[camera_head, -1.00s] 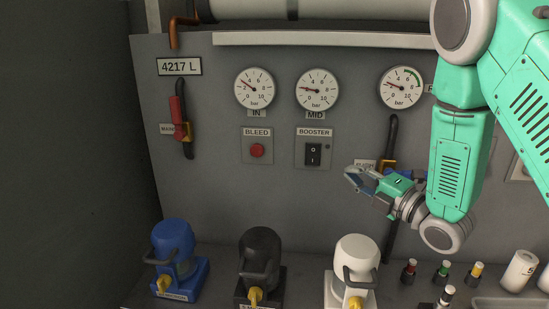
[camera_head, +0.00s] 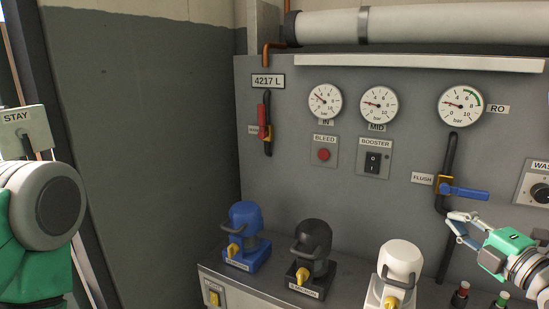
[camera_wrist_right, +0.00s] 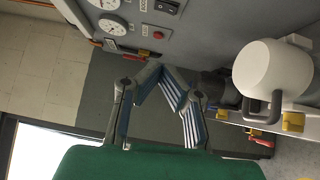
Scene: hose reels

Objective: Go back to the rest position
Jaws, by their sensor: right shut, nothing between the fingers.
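My right gripper (camera_head: 454,229) is at the lower right of the head view, below and apart from the blue flush valve handle (camera_head: 466,193). Its fingers are shut and hold nothing. In the right wrist view the gripper's striped fingers (camera_wrist_right: 168,88) show in front of the panel, with the white filter housing (camera_wrist_right: 272,72) beyond them at right. The blue handle lies nearly level, pointing right from its yellow fitting on the black pipe (camera_head: 451,153). A green and grey part of my left arm fills the lower left edge; its gripper is out of view.
The grey panel carries gauges (camera_head: 325,101), the bleed button (camera_head: 323,155) and the booster switch (camera_head: 372,162). Blue (camera_head: 245,225), black (camera_head: 313,240) and white (camera_head: 399,259) housings stand on the ledge. A STAY sign (camera_head: 22,130) is at left. Air before the panel's middle is clear.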

